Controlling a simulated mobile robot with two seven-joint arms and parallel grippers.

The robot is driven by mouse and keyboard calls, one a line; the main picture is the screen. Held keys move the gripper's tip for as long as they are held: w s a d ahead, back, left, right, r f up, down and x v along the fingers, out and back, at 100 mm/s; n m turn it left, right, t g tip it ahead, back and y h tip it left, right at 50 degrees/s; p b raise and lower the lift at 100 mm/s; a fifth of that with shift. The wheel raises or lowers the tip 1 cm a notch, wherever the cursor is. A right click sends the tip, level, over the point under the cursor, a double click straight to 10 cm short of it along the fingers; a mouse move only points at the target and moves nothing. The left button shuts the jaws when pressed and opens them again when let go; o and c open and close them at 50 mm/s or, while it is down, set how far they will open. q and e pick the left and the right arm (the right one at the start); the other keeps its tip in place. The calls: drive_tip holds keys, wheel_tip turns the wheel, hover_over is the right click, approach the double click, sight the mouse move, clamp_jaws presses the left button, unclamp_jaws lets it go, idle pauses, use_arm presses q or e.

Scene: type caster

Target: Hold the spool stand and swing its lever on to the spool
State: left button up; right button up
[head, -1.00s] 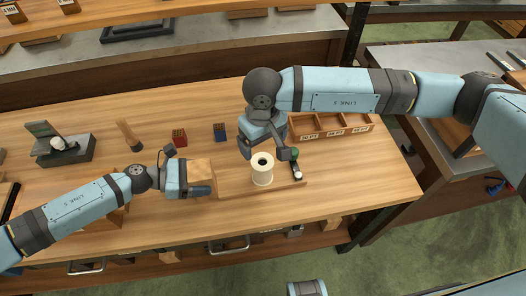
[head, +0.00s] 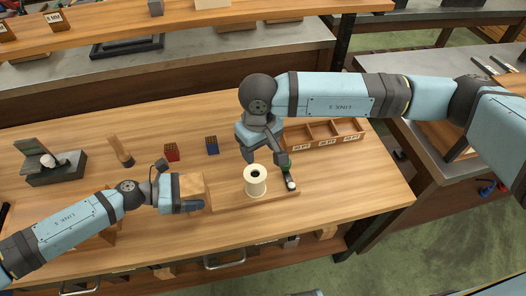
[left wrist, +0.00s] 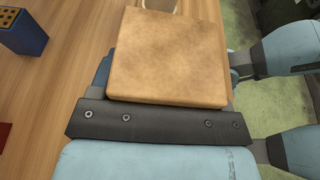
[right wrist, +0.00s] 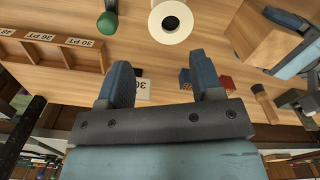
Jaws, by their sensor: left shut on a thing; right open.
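The spool stand is a wooden base board (head: 272,195) with a square wood block (head: 193,186) at its left end. A cream spool (head: 256,181) stands upright on it. The dark lever (head: 290,181) with a green knob lies right of the spool, apart from it. My left gripper (head: 190,200) is shut on the block, which fills its jaws in the left wrist view (left wrist: 168,55). My right gripper (head: 266,157) is open and empty behind the spool and knob. In the right wrist view the green knob (right wrist: 108,23) lies beyond the left fingertip, outside the jaws.
A divided wooden tray (head: 325,134) with labels stands behind and right of the stand. A blue block (head: 212,145), a red block (head: 171,151), a wooden-handled tool (head: 122,150) and a dark fixture (head: 55,165) stand further left. The table right of the stand is clear.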

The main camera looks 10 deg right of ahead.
drive_tip(key=m, duration=0.1)
hover_over(289, 174)
drive_tip(key=w, duration=0.2)
wheel_tip(289, 174, down, 3)
drive_tip(key=f, duration=1.1)
drive_tip(key=shift+a+f, duration=0.25)
drive_tip(key=shift+a, duration=0.05)
drive_tip(key=shift+c, duration=0.2)
